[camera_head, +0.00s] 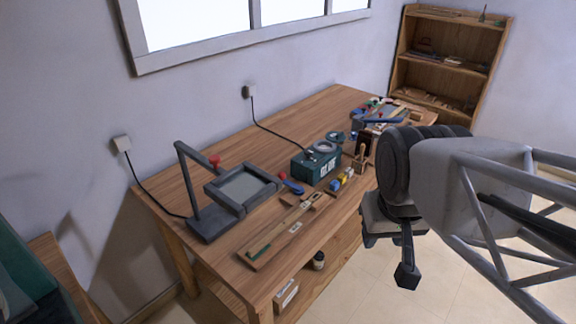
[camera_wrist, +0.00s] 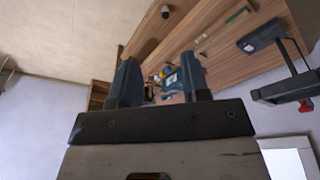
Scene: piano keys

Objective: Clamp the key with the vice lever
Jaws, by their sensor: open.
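A long wooden piano key (camera_head: 282,232) with a green strip near its front end lies on the workbench, near its front edge. It also shows in the wrist view (camera_wrist: 222,33). Among the clutter at the bench's far right end is a blue part (camera_head: 383,121); I cannot tell whether it belongs to the vice, and the lever is not clear. My gripper (camera_head: 397,250) is in the air to the right of the bench's front edge, apart from the key. In the wrist view its two fingers (camera_wrist: 159,72) are spread, with nothing between them.
The wooden workbench (camera_head: 165,197) stands along the wall. A dark framed device (camera_head: 212,226) with a red knob stands at its left. A green glue box (camera_head: 316,166) sits mid-bench, with small tools around it. A shelf (camera_head: 450,52) stands behind. Air over the front floor is free.

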